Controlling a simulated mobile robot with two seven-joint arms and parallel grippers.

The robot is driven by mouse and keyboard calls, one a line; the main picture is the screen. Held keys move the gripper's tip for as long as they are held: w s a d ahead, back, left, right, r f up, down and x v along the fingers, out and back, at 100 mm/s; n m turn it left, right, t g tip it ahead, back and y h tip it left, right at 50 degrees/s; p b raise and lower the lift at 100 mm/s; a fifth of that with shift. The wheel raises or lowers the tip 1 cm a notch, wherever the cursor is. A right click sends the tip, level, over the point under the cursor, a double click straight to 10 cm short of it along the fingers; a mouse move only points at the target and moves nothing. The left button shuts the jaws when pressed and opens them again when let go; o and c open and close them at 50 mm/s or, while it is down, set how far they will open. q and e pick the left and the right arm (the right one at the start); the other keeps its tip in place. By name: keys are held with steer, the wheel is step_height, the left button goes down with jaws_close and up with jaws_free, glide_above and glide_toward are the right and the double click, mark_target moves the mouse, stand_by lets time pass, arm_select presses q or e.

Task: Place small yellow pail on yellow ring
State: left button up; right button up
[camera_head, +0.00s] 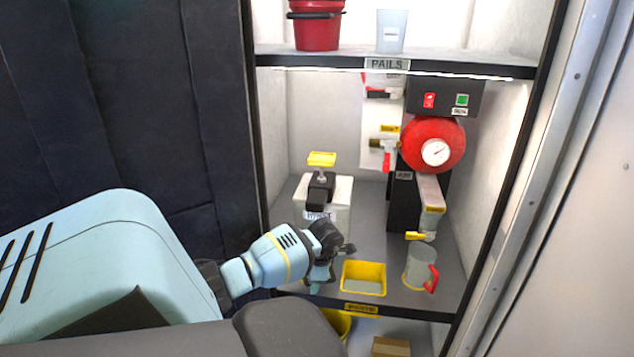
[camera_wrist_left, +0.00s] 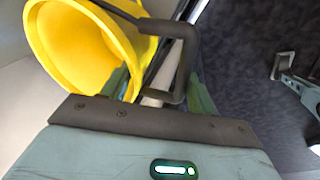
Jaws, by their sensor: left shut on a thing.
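The small yellow pail (camera_wrist_left: 85,50) fills the upper left of the left wrist view, its open mouth tilted toward the camera. Its dark handle (camera_wrist_left: 186,50) runs between the fingers of my left gripper (camera_wrist_left: 162,92), which is shut on it. In the head view, part of a yellow pail (camera_head: 338,322) shows just below the shelf's front edge, largely hidden by my arm; I cannot tell whether it is the held one. I cannot make out a yellow ring.
On the middle shelf (camera_head: 408,296) stand a yellow square tray (camera_head: 363,290), a grey mug with a red handle (camera_head: 416,266) and a white container (camera_head: 341,190). A red pail (camera_head: 317,30) stands above; a cardboard box (camera_head: 391,347) lies below.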

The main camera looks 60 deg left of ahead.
arm_select(q)
steer(key=a, duration=0.1)
steer(key=w+a, duration=0.2)
steer(key=shift+w+f+b, duration=0.1)
steer(key=shift+f+b, duration=0.15)
steer(key=shift+b, duration=0.1)
steer(key=shift+w+a, duration=0.15)
steer(key=shift+a, duration=0.1)
steer(key=shift+w+a, duration=0.1)
steer(key=shift+a, duration=0.1)
steer(key=shift+w+a, duration=0.15)
step_height(320, 180, down, 4)
steer(key=shift+r, duration=0.25)
